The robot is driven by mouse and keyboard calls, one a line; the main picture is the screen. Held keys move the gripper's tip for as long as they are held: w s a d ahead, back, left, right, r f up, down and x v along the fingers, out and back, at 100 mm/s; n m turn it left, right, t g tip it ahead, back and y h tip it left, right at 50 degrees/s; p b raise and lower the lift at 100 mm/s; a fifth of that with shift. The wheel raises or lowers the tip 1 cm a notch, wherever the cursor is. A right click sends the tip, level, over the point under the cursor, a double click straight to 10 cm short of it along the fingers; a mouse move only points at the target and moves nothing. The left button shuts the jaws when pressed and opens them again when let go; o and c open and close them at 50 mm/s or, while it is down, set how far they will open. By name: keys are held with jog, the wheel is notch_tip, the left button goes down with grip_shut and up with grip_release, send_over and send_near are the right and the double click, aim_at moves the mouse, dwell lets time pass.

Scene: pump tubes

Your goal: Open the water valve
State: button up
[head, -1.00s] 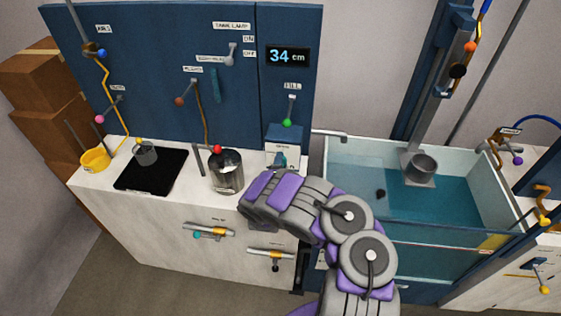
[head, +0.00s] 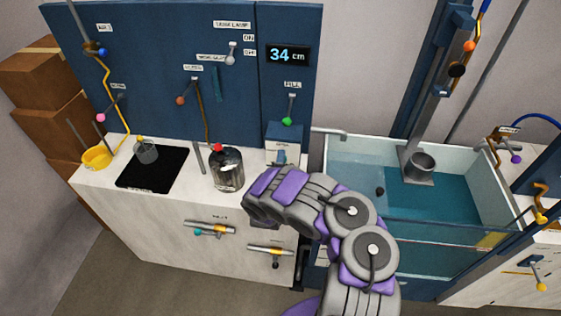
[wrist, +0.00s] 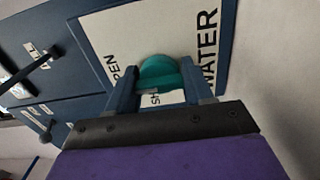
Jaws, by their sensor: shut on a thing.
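The water valve knob (wrist: 157,72) is teal and rounded, set on a white plate (wrist: 110,35) lettered OPEN, SHUT and WATER in the wrist view. My gripper (wrist: 158,82) has one finger on each side of the knob and is shut on it. The SHUT lettering is partly hidden by the knob and fingers. In the head view, a small teal part (head: 281,157) shows on the white-fronted blue box below the FILL label. My purple and grey arm reaches toward that box and hides the gripper there.
A glass tank (head: 440,215) with water lies to the right. A green-tipped FILL lever (head: 287,121) sits above the box. The display (head: 288,56) reads 34 cm.

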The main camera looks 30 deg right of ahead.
jog(key=o, duration=1)
jog(key=shift+d+f, duration=0.15)
jog(key=shift+o, duration=0.2)
jog(key=shift+s, duration=0.1)
jog(key=p+v, duration=0.6)
jog(key=v, duration=0.9)
jog(key=shift+s+a, duration=0.2)
jog(key=shift+a, duration=0.2)
jog(key=shift+v, duration=0.8)
jog(key=shift+d, duration=0.1)
